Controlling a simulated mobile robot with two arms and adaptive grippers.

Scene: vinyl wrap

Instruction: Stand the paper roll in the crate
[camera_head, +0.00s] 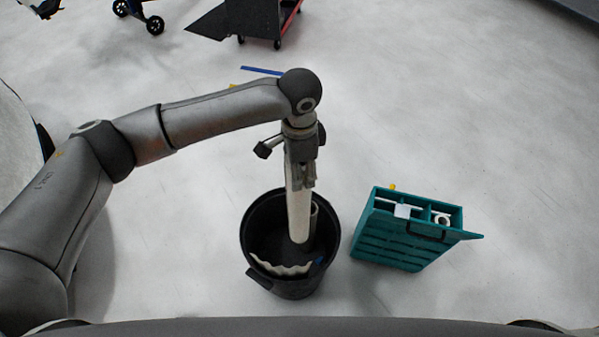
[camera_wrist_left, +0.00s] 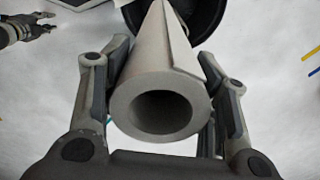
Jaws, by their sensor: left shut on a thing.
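My left gripper (camera_head: 301,180) is shut on a long, pale paper roll (camera_head: 299,210) near its upper end. The roll is roughly upright, and its lower end reaches into the mouth of a black bin (camera_head: 250,243); I cannot tell whether it touches the bottom. The left wrist view shows the roll's hollow end (camera_wrist_left: 158,112) between the fingers (camera_wrist_left: 160,85). The teal crate (camera_head: 388,243) stands to the right of the bin, apart from the roll. A dark jointed shape at the upper left of the wrist view looks like my right gripper (camera_wrist_left: 38,26); its jaws are unclear.
The bin also holds a greyish tube (camera_head: 314,217) and a wavy pale sheet (camera_head: 282,266). The crate has dividers, with a small white roll (camera_head: 442,219) and a white piece (camera_head: 403,210) in it. A dark cart (camera_head: 262,18) stands at the back. The floor right of the crate is clear.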

